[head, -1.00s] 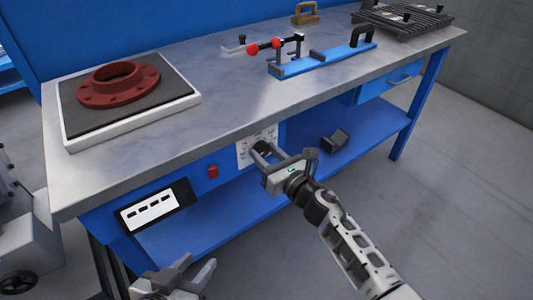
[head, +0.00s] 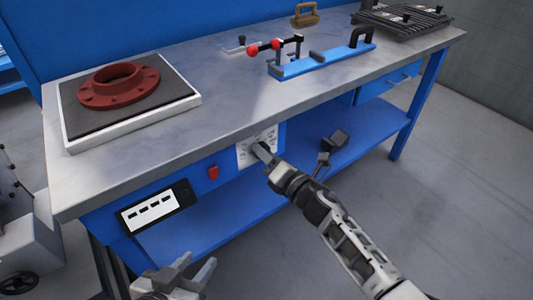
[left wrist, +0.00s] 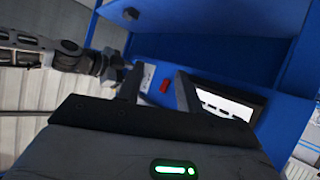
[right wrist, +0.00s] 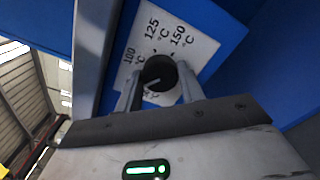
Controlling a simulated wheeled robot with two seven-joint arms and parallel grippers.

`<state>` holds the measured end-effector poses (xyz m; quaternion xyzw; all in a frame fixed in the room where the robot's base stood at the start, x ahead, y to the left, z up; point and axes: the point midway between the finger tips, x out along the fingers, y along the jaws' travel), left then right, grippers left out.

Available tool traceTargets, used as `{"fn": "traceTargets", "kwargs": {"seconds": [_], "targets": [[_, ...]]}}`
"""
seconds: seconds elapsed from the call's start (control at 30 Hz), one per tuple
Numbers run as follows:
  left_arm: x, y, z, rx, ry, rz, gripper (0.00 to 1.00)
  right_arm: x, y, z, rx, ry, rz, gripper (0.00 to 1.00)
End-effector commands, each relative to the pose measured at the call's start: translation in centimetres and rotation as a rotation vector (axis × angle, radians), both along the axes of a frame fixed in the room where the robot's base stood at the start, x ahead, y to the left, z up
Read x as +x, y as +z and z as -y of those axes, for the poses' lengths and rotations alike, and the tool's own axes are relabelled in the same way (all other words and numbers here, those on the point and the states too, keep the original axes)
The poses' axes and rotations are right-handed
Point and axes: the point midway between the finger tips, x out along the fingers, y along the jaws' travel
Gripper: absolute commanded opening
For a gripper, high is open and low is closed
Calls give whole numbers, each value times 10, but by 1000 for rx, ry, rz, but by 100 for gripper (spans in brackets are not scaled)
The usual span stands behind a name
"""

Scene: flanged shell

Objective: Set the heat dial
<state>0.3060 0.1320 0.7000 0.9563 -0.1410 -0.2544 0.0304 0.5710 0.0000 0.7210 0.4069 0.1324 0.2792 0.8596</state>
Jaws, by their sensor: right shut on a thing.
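The heat dial (right wrist: 158,70) is a dark round knob on a white plate (right wrist: 182,28) printed with 100, 125 and 150 °C. In the right wrist view my right gripper (right wrist: 159,78) has one finger on each side of the knob and is shut on it. In the head view the right gripper (head: 262,152) reaches the white plate (head: 257,140) on the bench front and hides most of the dial. I cannot tell which number the dial points at. My left gripper (head: 185,275) is open and empty, low in front of the bench; its fingers also show in the left wrist view (left wrist: 158,88).
A red switch (head: 212,172) and a dark panel with a white display (head: 153,207) sit left of the dial. A red flange (head: 118,86) lies on a hotplate (head: 185,100) on the bench. A blue clamp fixture (head: 325,60) stands further right. The lower shelf (head: 215,215) is mostly clear.

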Motion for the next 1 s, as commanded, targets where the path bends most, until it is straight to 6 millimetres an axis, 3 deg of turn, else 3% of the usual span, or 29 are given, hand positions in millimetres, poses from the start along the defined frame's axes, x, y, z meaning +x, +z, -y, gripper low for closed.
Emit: {"fn": "traceTargets", "kwargs": {"seconds": [1.0], "targets": [[-2, 8, -1, -4, 7, -28, 36, 0, 0, 1, 781, -2, -569, 16]]}}
